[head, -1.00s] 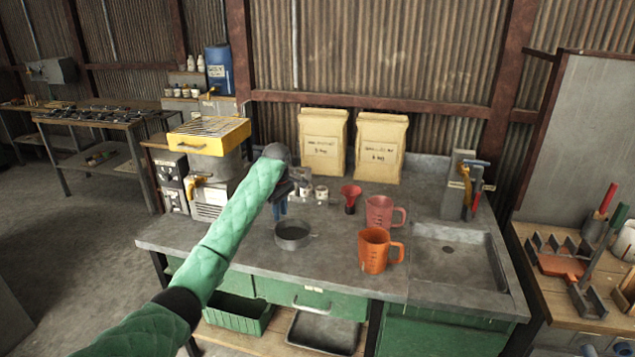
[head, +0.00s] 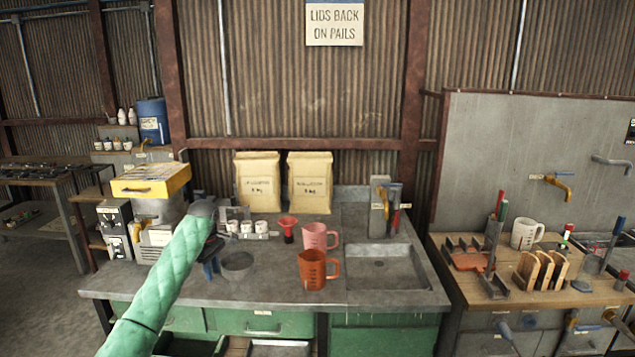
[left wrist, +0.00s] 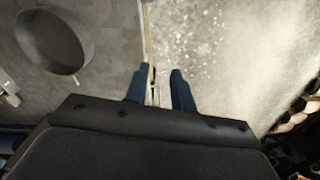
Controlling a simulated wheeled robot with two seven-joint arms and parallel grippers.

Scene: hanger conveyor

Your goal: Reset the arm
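My left arm comes in from the lower left in its green quilted sleeve. I cannot tell the fingers' exact height above the bench. My right gripper is out of view.
An orange jug (head: 311,270), a pink jug (head: 315,237) and a red funnel (head: 288,227) stand right of the pan. Two paper bags (head: 258,185) stand behind, a yellow-topped unit (head: 150,182) at left. A sink (head: 385,268) and a cluttered wooden bench (head: 470,293) lie right.

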